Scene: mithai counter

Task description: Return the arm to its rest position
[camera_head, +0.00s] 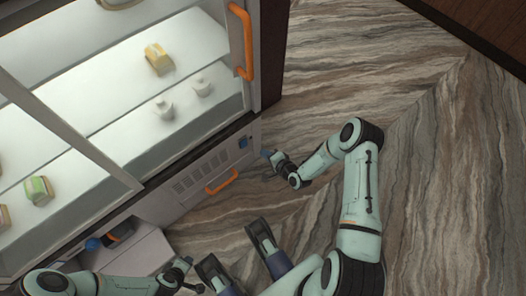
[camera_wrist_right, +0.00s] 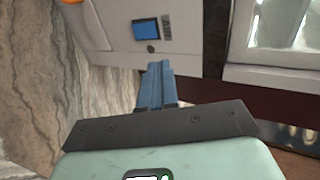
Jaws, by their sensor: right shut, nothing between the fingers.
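My right gripper (camera_head: 268,155) is at the end of the right arm, beside the lower front of the display counter (camera_head: 190,180). In the right wrist view its blue fingers (camera_wrist_right: 158,72) are together with nothing between them. They point towards a panel with a small blue screen (camera_wrist_right: 146,29). I cannot tell the exact gap to the counter. The end of my left arm (camera_head: 183,268) is low in the head view, near the white lower unit; its fingers are too small to read.
The counter has an orange door handle (camera_head: 241,40) and a lower orange handle (camera_head: 221,183). Behind the glass are a yellow sweet (camera_head: 158,59), a green one (camera_head: 38,190) and two small white items. The marbled floor (camera_head: 330,85) is clear to the right.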

